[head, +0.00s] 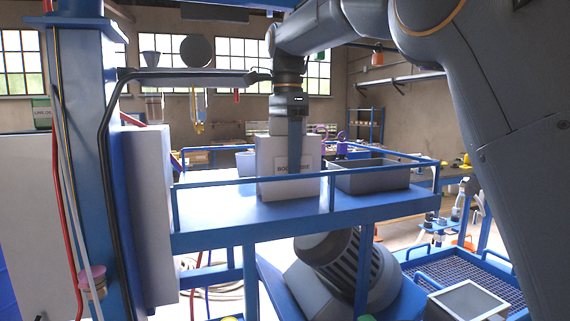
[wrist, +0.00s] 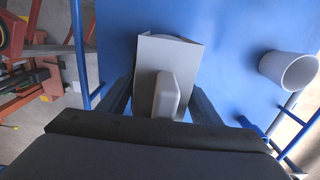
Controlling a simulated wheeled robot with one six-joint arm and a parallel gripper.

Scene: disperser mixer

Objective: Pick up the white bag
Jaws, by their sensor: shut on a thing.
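The white bag (head: 265,168) is a boxy, upright pale bag with a partly covered label, at the blue platform (head: 220,212) in the head view. My gripper (head: 291,180) comes down on it from above, with one finger across its front face. In the wrist view the bag (wrist: 172,50) sits between the two fingers of my gripper (wrist: 160,100), which is shut on it. A light, rounded piece shows on its near side there. The bag's bottom is at the platform surface; I cannot tell whether it touches.
A grey open bin (head: 372,178) stands right of the bag. A white cup-like container (wrist: 288,70) is to the right in the wrist view. Blue rails (head: 400,206) edge the platform. A blue column (head: 75,130) and a pale panel (head: 150,210) stand at left.

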